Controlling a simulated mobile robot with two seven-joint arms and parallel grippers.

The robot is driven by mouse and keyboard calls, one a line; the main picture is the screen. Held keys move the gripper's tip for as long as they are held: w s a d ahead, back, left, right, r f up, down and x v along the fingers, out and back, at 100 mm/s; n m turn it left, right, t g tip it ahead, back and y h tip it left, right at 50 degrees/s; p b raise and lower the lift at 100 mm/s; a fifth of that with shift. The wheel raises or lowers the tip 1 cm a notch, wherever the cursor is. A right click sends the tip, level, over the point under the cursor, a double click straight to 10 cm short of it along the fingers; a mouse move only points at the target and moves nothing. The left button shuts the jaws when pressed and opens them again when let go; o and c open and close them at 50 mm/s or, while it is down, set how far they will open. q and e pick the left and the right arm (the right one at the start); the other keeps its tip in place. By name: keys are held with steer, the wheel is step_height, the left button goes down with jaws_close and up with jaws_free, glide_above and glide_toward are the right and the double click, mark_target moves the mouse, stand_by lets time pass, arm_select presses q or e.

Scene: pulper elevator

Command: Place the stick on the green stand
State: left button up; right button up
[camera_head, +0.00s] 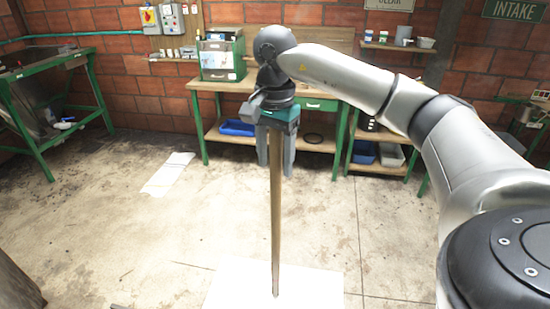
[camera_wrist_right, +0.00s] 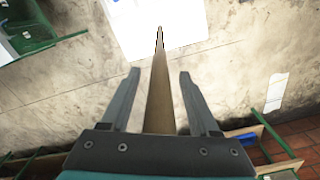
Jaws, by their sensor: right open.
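The long wooden stick (camera_head: 276,225) stands upright, its lower end over or on a white sheet or plate on the floor. My right gripper (camera_head: 276,168) is around its upper part. In the right wrist view, the stick (camera_wrist_right: 160,95) runs between the two spread fingers (camera_wrist_right: 158,74), with a gap on each side. The top of the stick is hidden by the gripper. A green-framed stand (camera_head: 40,152) with a metal top is at the far left. Another green-legged bench is at the back; I cannot tell which is the task's stand. My left gripper is not in view.
The white sheet or plate (camera_head: 235,290) lies at the bottom centre. The wooden-topped bench (camera_head: 205,86) stands against the brick wall, with a green box (camera_head: 222,58) on it. Another white sheet (camera_head: 170,174) lies on the floor. The concrete floor between is mostly clear.

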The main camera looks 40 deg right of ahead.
mark_target(274, 135)
steer(key=shift+r, duration=0.35)
step_height(274, 135, up, 5)
steer(key=shift+f, duration=0.15)
step_height(274, 135, up, 5)
steer(key=shift+r+p, duration=0.1)
steer(key=shift+p, duration=1.15)
steer(key=shift+r+p, duration=0.4)
steer(key=shift+r, duration=0.45)
